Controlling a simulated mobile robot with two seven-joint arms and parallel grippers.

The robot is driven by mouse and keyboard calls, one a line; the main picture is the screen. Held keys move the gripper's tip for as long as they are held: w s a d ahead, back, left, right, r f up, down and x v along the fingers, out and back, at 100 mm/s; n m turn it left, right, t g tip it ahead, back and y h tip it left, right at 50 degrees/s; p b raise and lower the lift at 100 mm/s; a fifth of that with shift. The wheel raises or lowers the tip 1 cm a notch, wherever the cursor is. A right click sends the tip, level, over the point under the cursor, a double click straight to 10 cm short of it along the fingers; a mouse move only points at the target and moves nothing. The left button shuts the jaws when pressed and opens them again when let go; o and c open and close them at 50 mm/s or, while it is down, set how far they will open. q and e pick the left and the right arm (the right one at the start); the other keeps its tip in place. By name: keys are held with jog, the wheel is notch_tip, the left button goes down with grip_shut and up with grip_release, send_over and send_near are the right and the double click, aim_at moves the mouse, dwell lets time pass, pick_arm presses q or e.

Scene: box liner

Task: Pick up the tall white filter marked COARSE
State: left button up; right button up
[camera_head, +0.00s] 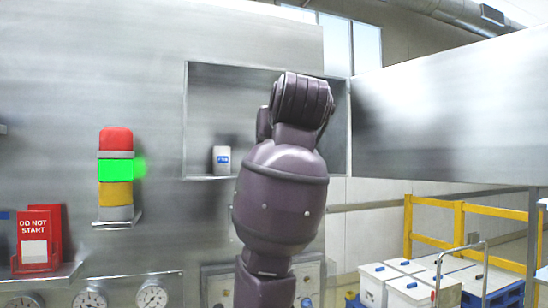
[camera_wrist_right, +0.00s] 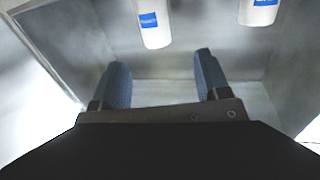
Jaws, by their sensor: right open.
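A white filter (camera_head: 222,160) with a blue label stands upright in the left part of the wall recess in the head view. In the right wrist view, two white filters with blue labels show at the top, one near the middle (camera_wrist_right: 154,24) and one to the right (camera_wrist_right: 258,12). Both are cut by the frame's top edge. The label words are too small to read, so I cannot tell which is COARSE. My right gripper (camera_wrist_right: 160,60) is open and empty, its fingers apart from both filters. In the head view my right arm hides it and part of the recess. My left gripper is not in view.
The metal recess (camera_head: 205,85) has side walls and a bottom ledge. An open metal door panel (camera_head: 450,110) stands to its right. A signal light (camera_head: 115,170) and a red DO NOT START sign (camera_head: 35,238) are on the left. White boxes (camera_head: 405,285) stand lower right.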

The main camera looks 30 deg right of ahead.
jog(key=x, duration=0.3)
jog(key=shift+w+d+f+p, duration=0.1)
jog(key=shift+w+d+p, duration=0.05)
jog(key=shift+w+p, duration=0.15)
jog(key=shift+d+p+x, duration=0.2)
jog(key=shift+p+x, duration=0.8)
jog(key=shift+x, duration=1.55)
jog(key=shift+s+f, duration=0.1)
jog(key=c, duration=1)
